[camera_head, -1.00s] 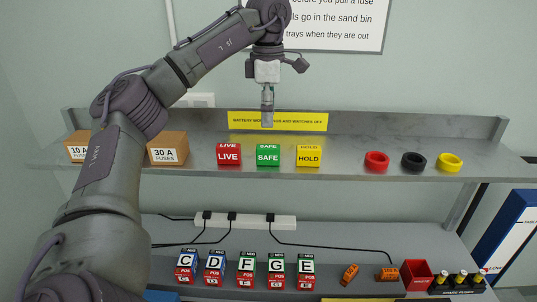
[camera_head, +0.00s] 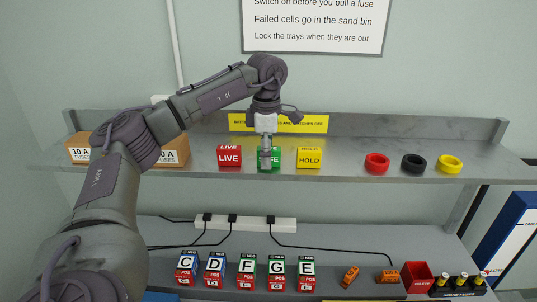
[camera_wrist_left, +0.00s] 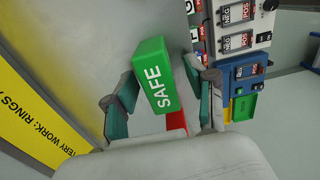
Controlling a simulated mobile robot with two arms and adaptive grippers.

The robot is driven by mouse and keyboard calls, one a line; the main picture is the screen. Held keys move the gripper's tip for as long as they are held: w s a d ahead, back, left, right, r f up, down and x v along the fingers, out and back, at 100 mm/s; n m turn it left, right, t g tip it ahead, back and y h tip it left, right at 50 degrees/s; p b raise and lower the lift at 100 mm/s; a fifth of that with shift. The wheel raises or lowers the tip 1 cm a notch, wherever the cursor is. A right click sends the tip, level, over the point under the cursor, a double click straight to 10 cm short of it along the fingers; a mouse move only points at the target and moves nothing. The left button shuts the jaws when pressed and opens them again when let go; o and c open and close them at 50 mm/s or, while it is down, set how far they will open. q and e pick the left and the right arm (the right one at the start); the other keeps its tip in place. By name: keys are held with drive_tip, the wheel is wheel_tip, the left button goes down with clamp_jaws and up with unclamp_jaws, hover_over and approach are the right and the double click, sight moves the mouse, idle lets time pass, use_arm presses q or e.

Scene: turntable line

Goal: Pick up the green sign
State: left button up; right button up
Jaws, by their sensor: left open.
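The green SAFE sign (camera_head: 275,160) stands on the upper shelf between the red LIVE sign (camera_head: 229,157) and the yellow HOLD sign (camera_head: 309,158). In the left wrist view the green sign (camera_wrist_left: 153,75) lies between the two open fingers of the left gripper (camera_wrist_left: 165,105), one on each side. I cannot tell whether a finger touches it. My right gripper is not in view.
Fuse boxes (camera_head: 80,148) stand at the shelf's left. Several labelled batteries (camera_head: 246,269) and a red bin (camera_head: 418,277) stand on the lower surface.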

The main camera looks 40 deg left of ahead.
use_arm(q)
clamp_jaws()
drive_tip(key=shift+d+r, duration=0.1)
